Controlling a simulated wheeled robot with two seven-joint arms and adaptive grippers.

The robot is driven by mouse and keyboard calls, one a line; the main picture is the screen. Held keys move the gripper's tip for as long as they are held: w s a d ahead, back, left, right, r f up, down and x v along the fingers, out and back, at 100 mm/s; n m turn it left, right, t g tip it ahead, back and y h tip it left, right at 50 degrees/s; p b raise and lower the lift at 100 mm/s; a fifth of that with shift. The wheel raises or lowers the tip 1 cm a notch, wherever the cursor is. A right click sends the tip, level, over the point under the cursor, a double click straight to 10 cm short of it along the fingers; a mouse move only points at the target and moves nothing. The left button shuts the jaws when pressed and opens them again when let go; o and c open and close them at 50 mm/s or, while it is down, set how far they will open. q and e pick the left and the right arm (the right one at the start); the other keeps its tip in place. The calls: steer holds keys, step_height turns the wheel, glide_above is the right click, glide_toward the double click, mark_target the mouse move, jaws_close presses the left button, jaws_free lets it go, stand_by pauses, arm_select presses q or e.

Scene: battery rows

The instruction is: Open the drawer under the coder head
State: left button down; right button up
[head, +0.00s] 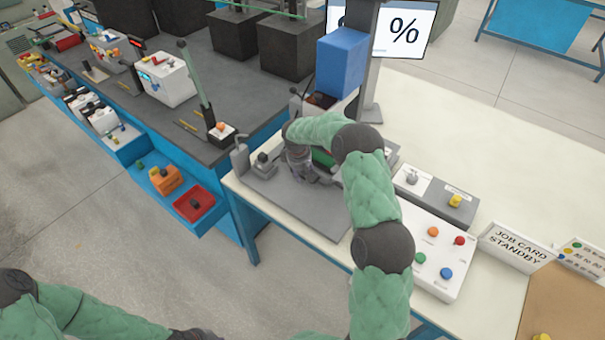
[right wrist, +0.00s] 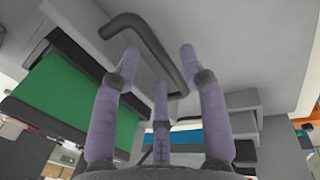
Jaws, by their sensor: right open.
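My right gripper (head: 312,172) is low over the grey plate on the cream table, partly hidden by its own arm. In the right wrist view its purple fingers (right wrist: 158,68) are spread and empty. A dark bent bar handle (right wrist: 150,45) on a grey face (right wrist: 225,45) lies just beyond and between the fingertips; I cannot tell whether they touch it. A blue box-shaped head (head: 341,62) stands on a grey post above and behind the gripper. The drawer front cannot be clearly made out in the head view.
A green panel (right wrist: 80,95) lies left of the fingers. A white button box (head: 428,262) and a job card (head: 517,244) stand right of my arm. Blue trays (head: 150,172) jut from the dark bench at left. The cream table's back right is clear.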

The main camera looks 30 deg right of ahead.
steer(key=shift+f, duration=0.15)
jaws_close()
steer(key=s+a, duration=0.1)
steer(key=a, duration=0.3)
steer(key=s+a+b, duration=0.1)
steer(key=s+a, duration=0.1)
steer(key=a, duration=0.2)
steer(key=s+a, duration=0.2)
steer(key=a, duration=0.2)
steer(key=shift+s+a+b, duration=0.1)
steer(key=shift+a+b, duration=0.25)
jaws_free()
step_height(320, 180, up, 12)
steer(key=a, duration=0.2)
steer(key=shift+s, duration=0.45)
steer(key=shift+f, duration=0.2)
